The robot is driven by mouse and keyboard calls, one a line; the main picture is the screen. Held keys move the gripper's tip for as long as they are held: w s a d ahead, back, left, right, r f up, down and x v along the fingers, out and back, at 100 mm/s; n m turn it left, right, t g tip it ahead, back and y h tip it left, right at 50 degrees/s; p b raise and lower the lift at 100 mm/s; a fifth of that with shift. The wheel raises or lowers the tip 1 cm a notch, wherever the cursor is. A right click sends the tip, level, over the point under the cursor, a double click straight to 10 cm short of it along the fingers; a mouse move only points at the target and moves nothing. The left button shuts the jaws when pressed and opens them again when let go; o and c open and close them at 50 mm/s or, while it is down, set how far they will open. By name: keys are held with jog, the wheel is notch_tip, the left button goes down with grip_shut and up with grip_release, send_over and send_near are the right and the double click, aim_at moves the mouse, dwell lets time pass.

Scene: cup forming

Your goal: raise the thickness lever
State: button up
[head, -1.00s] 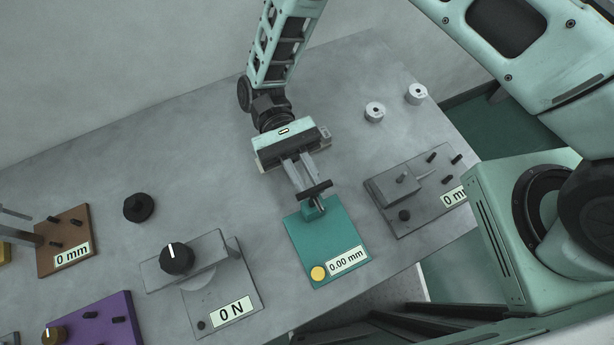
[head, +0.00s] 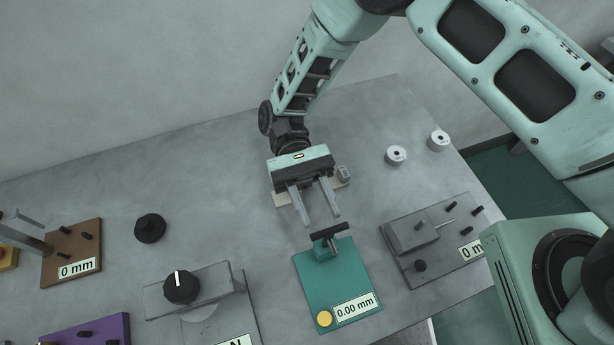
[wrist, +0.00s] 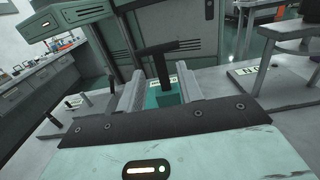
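The thickness gauge (head: 335,285) is a teal plate with a yellow round button and a display reading 0.00 mm. Its black T-shaped thickness lever (head: 330,232) stands on a small teal block at the plate's far end. My gripper (head: 322,219) is open and empty, just beyond the lever, with its fingers spread and pointing toward it. In the wrist view the lever (wrist: 172,47) shows upright ahead, between and beyond the fingertips (wrist: 155,78). The fingers look apart from it.
A grey device (head: 430,243) with pegs lies right of the gauge. A grey force device with a black knob (head: 181,287) lies left. A black disc (head: 150,228) and two metal cylinders (head: 397,155) stand on the table. Bare table lies left of my gripper.

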jog(key=b+v, duration=0.2)
jog(key=v, duration=0.7)
jog(key=shift+w, duration=0.3)
jog(key=shift+a, duration=0.1)
jog(key=shift+s+r, duration=0.1)
jog(key=shift+r, duration=0.3)
jog(key=s+d+r+n+t+y, duration=0.4)
jog(key=s+d+r+t, duration=0.5)
jog(key=t, duration=0.8)
jog(key=d+r+y, duration=0.1)
jog(key=d+r, duration=0.2)
jog(key=d, duration=0.1)
jog(key=shift+s+d+r+n+y, duration=0.3)
jog(key=shift+s+d+r, duration=0.05)
jog(key=shift+s, duration=0.05)
